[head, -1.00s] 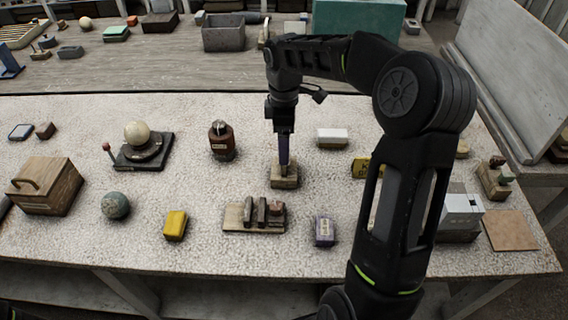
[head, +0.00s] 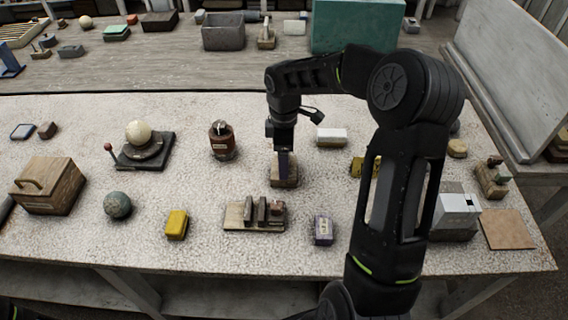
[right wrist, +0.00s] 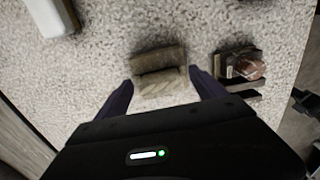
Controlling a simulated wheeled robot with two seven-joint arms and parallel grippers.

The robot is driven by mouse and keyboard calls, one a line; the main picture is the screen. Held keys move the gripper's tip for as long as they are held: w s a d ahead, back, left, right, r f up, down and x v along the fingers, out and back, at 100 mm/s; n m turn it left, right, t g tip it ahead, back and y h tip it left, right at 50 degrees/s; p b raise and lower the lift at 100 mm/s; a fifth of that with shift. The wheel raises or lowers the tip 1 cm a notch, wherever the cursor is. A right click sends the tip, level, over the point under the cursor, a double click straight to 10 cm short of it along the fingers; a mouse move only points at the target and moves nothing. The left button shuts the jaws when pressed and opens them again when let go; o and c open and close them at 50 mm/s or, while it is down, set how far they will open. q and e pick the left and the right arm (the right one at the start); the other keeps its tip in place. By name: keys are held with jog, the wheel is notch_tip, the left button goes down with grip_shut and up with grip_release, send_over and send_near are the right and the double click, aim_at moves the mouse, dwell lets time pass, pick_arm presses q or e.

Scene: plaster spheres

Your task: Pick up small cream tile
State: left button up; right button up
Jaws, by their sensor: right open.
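My right gripper (head: 284,176) points down at a small tan, two-part block (head: 285,183) near the middle of the speckled table. In the right wrist view the gripper (right wrist: 160,90) is open, with one dark finger on either side of this block (right wrist: 158,60). I cannot tell whether the fingers touch it. A raised lighter piece and a darker slot show on the block; I cannot tell for sure which part is the small cream tile. A cream-white block (head: 331,136) lies behind it to the right.
A wooden tray with upright dark pieces (head: 240,216) stands just in front of the block. A brown jar (head: 222,141) is to the left. A yellow block (head: 176,225) and a purple box (head: 323,230) lie nearer the front edge.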

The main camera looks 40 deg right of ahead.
jog(key=shift+c, duration=0.2)
jog(key=c, duration=1.5)
